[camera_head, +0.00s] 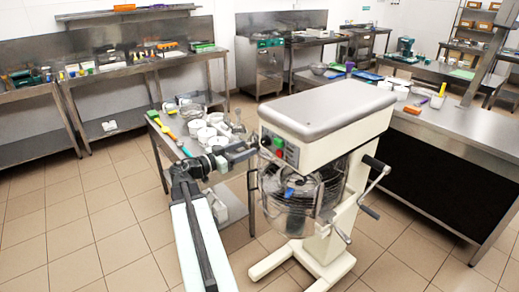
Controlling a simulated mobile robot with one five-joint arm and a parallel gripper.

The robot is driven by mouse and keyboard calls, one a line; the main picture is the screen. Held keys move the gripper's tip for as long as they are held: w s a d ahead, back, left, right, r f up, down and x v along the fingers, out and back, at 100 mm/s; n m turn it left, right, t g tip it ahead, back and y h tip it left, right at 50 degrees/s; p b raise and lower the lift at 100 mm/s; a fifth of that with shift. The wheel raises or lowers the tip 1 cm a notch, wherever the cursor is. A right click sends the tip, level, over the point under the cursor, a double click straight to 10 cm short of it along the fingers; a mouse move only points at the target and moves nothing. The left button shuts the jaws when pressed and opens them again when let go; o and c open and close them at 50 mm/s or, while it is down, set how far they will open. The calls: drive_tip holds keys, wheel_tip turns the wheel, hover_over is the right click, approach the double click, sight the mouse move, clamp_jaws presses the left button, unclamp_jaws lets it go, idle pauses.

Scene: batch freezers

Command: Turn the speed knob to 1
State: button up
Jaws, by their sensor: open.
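A large cream mixer (330,122) with a grey top stands on the floor at the centre. A wire guard and metal bowl (290,200) are below the head.
A crank handle (372,190) sticks out on the mixer's right. A low steel table (165,148) with white containers stands behind my arm. A dark-fronted counter (440,170) is at the right. Tiled floor is open at the lower left.

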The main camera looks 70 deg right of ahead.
sight(262, 141)
drive_tip(key=x, duration=0.7)
drive_tip(key=shift+s+d, duration=0.2)
drive_tip(key=shift+d, duration=0.1)
